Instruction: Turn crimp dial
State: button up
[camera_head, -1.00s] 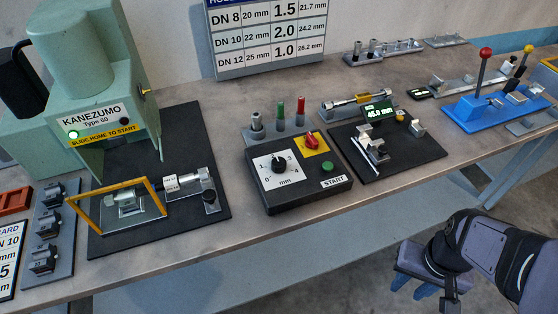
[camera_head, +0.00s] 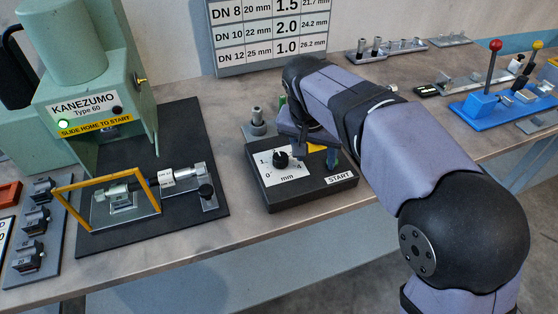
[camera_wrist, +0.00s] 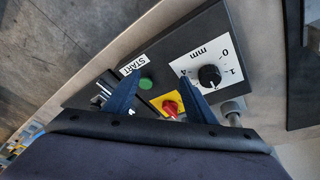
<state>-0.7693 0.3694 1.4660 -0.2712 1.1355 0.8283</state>
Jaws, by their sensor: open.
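The crimp dial (camera_head: 281,159) is a black knob on a white scale plate marked in mm, on the dark control box (camera_head: 310,192). In the wrist view the dial (camera_wrist: 209,76) is right of centre, its exact setting too small to read. My gripper (camera_head: 316,158) is over the right part of the box. In the wrist view my gripper (camera_wrist: 158,76) shows two blue fingers spread apart with nothing between them. The right fingertip is over the scale plate, just left of the dial; the dial is outside the fingers. I cannot tell the fingertip height.
A red switch on a yellow plate (camera_wrist: 171,106) and a green button (camera_wrist: 146,83) are on the same box, close to my fingers. The green press (camera_head: 90,100) with its yellow guard stands to the left. A blue lever fixture (camera_head: 490,103) is at right.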

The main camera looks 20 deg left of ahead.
jog(key=t, duration=0.1)
send_near(280, 157)
jog(key=f, duration=0.1)
jog(key=shift+y, duration=0.3)
jog(key=shift+d+x, duration=0.15)
jog(key=shift+x, duration=1.8)
jog(key=shift+d+x, duration=0.1)
jog(key=shift+x, duration=1.9)
jog(key=shift+w+r, duration=0.1)
jog(key=shift+w, duration=0.05)
jog(key=c, duration=1)
jog(key=shift+c, duration=0.2)
